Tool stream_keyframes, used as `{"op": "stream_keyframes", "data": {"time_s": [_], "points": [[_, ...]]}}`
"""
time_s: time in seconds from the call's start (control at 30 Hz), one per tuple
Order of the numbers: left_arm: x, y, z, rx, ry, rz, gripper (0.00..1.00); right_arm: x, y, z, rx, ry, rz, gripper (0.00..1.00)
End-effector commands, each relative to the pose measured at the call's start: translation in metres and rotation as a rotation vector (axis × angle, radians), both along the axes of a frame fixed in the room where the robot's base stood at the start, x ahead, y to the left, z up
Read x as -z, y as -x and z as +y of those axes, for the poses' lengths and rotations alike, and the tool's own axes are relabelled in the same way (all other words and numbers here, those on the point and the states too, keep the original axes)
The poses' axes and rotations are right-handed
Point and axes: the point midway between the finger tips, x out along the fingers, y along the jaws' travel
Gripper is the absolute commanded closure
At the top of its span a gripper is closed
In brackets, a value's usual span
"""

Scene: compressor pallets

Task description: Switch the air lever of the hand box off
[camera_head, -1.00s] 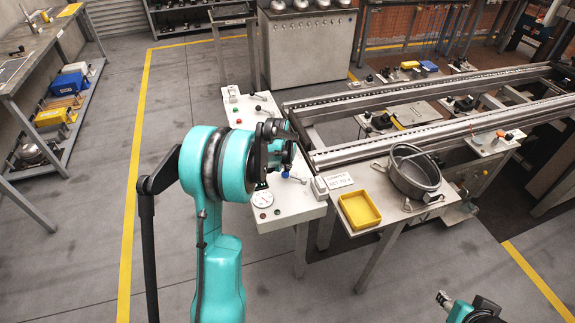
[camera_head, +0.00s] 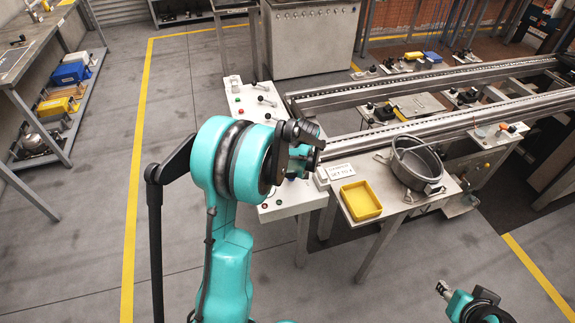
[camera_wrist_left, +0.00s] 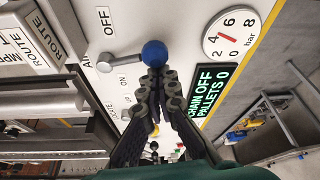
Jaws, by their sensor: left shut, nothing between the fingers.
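The hand box (camera_head: 305,199) is a pale panel in front of my left arm; its face also fills the upper part of the left wrist view (camera_wrist_left: 135,22). There the air lever (camera_wrist_left: 125,61) shows a metal stem and a blue ball end (camera_wrist_left: 154,53). The stem points right from its pivot, between an OFF label above and an ON label below. My left gripper (camera_wrist_left: 155,76) is shut and empty, its tips right at the ball; whether they touch I cannot tell. In the head view my left gripper (camera_head: 306,150) hides most of the lever. My right gripper (camera_head: 443,289) is low at right, its jaws unclear.
In the wrist view a round bar gauge (camera_wrist_left: 232,36) and a green-lettered display (camera_wrist_left: 213,92) lie right of the lever. In the head view a yellow tray (camera_head: 360,200) and a round metal pot (camera_head: 418,163) stand beside the box. Conveyor rails run behind.

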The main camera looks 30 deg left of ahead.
Motion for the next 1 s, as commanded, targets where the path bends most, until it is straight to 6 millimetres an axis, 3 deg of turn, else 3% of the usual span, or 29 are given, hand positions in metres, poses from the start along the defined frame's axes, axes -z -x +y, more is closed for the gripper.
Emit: {"op": "stream_keyframes", "data": {"time_s": [0.4,1.0], "points": [[0.000,0.007,-0.013,0.009,0.000,0.000,1.00,0.000,0.000,0.000,0.000,0.000,0.000,0.60],[0.000,0.007,-0.015,0.009,0.001,0.000,1.00,0.000,0.000,0.000,0.000,0.000,0.000,0.60]]}}
